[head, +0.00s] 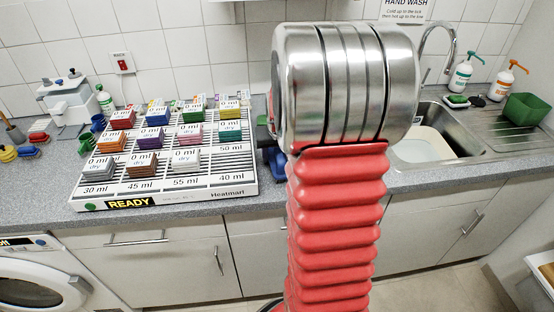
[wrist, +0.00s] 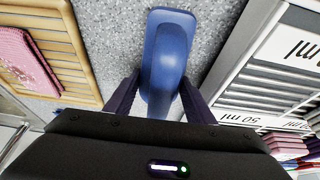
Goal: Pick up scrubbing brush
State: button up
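The blue scrubbing brush (wrist: 165,62) lies on the speckled grey counter in the wrist view, its rounded handle pointing back toward my gripper. Part of a blue thing, likely the same brush (head: 274,160), shows in the head view just left of my arm. My gripper (wrist: 160,80) has its two dark fingers apart, one on each side of the handle. I cannot tell whether either finger touches it. The near end of the handle is hidden by the gripper body. In the head view my gripper is hidden behind my arm.
A white "Heatmart" rack (head: 165,165) with several coloured blocks stands left of the brush; its edge (wrist: 235,65) is close on the right in the wrist view. A slatted wooden tray (wrist: 52,48) with a pink cloth (wrist: 25,62) lies opposite. A sink (head: 435,135) is at right.

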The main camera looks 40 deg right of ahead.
jog(key=c, duration=0.6)
jog(key=shift+o, duration=0.2)
notch_tip(320, 180, up, 10)
jog(key=shift+r, duration=0.1)
dwell(0.6)
jog(key=o, duration=0.5)
jog(key=c, duration=0.3)
